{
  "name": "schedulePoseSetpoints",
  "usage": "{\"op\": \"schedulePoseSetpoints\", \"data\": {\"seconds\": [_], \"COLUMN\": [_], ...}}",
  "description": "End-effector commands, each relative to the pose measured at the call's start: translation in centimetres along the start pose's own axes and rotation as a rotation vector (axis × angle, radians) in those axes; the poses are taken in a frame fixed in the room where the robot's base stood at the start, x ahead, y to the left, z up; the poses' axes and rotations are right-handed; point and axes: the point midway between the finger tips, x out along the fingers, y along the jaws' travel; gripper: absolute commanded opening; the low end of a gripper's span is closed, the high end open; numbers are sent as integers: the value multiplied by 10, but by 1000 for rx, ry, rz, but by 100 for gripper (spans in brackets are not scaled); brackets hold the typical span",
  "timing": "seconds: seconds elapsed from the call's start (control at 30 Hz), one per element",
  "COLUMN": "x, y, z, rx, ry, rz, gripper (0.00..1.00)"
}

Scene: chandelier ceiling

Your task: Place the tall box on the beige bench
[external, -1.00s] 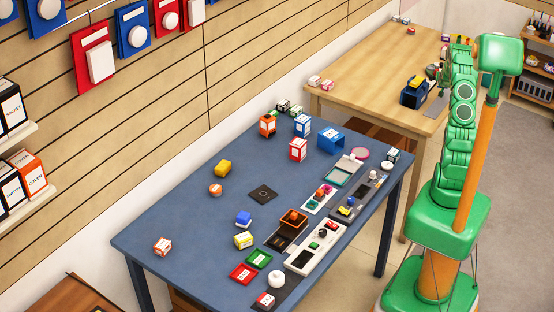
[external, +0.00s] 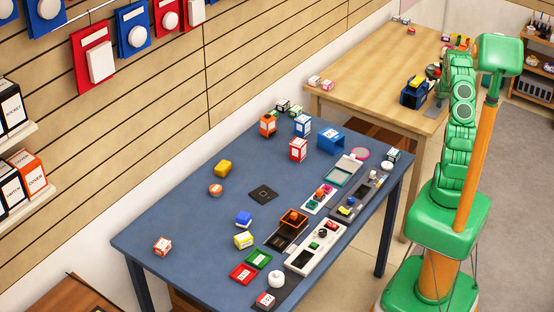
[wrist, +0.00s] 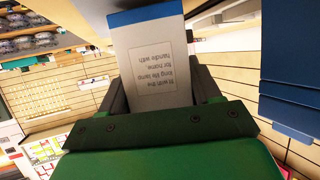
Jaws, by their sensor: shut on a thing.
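A tall white box (wrist: 150,45) with a blue end and a printed text label fills the upper middle of the wrist view. My gripper (wrist: 161,88) is shut on it, with a dark finger on either side. The beige bench (external: 365,62) is the light wooden table at the back of the external view. My arm stands at its right end. My gripper and the held box are mostly hidden behind my arm there, so I cannot tell the box's height above the bench.
A dark blue object (external: 414,92) with a yellow top sits at the bench's right front. The bench's middle is clear. A blue table (external: 180,235) crowded with small boxes and trays stands in front.

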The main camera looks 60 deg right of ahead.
Motion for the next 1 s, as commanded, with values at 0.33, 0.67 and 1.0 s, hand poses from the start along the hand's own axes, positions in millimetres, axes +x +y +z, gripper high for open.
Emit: {"op": "schedulePoseSetpoints", "data": {"seconds": [0.33,0.67,1.0], "x": [0,2,3], "y": [0,0,0], "z": [0,5,7], "rx": [0,-1,-1], "ry": [0,1,1], "rz": [0,-1,-1], "gripper": [25,25,84]}}
